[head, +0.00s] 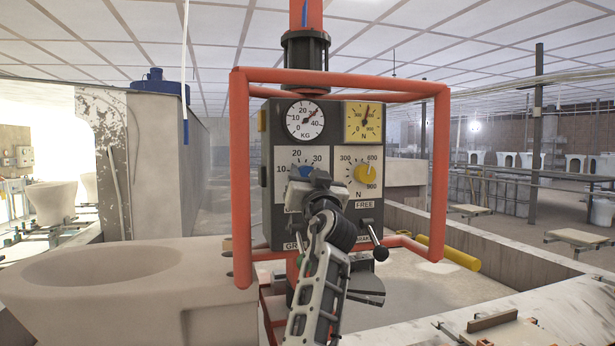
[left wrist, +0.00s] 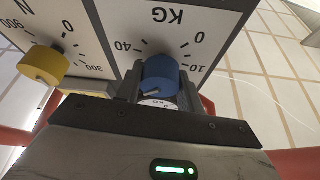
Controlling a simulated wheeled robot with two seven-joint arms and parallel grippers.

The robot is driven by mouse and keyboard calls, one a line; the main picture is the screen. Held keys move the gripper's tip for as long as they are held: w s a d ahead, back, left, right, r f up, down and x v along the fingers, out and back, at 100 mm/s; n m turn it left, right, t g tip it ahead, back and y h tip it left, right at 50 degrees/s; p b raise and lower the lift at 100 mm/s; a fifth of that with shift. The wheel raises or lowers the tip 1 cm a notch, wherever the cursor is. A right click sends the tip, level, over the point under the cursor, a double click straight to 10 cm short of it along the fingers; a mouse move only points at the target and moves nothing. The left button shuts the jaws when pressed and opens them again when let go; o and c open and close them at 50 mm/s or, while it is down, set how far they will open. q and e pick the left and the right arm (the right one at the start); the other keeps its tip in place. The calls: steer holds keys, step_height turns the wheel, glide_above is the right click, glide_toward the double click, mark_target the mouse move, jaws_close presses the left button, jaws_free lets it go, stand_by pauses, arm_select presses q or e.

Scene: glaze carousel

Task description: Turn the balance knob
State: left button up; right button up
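The grey control panel (head: 335,150) hangs inside a red tube frame. Its blue knob (head: 306,171), on a white KG scale, is partly hidden by my left gripper (head: 310,180) in the head view. In the left wrist view, the blue knob (left wrist: 160,75) sits between the two fingers of my left gripper (left wrist: 163,82), which appear to press on its sides. A yellow knob (head: 366,173) on the N scale is to its right; it also shows in the left wrist view (left wrist: 44,64). No label reading balance is legible. My right gripper is out of view.
Above the knobs are a KG gauge (head: 305,120) and a yellow N gauge (head: 363,122). A lever with a black ball (head: 380,253) juts out below. The red frame (head: 240,180) surrounds the panel. A pale basin (head: 110,275) stands at left.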

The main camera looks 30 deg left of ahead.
arm_select(q)
steer(key=shift+f+n+y+b, duration=0.35)
steer(key=shift+n+b, duration=0.45)
steer(key=shift+b, duration=1.15)
steer(key=shift+n+g+b, duration=0.4)
steer(key=shift+b, duration=0.55)
steer(key=shift+n+g+y+b, duration=0.35)
steer(key=shift+n+g+b, duration=0.15)
steer(key=shift+n+b, duration=0.6)
steer(key=shift+r+n+g+y+b, duration=0.2)
steer(key=shift+n+g+y+b, duration=0.1)
steer(key=shift+n+b, duration=0.4)
steer(key=shift+r+n+g+y, duration=0.1)
steer(key=shift+n+g+y, duration=0.2)
steer(key=shift+n+g, duration=0.7)
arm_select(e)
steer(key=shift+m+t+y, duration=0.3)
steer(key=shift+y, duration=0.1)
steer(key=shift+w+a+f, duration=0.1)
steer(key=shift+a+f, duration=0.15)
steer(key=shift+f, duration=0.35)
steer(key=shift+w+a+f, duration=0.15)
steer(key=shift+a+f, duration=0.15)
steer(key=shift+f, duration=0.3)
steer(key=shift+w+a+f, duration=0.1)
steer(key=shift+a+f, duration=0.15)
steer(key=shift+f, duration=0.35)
arm_select(q)
steer(key=shift+n+t, duration=0.3)
steer(key=shift+n, duration=0.2)
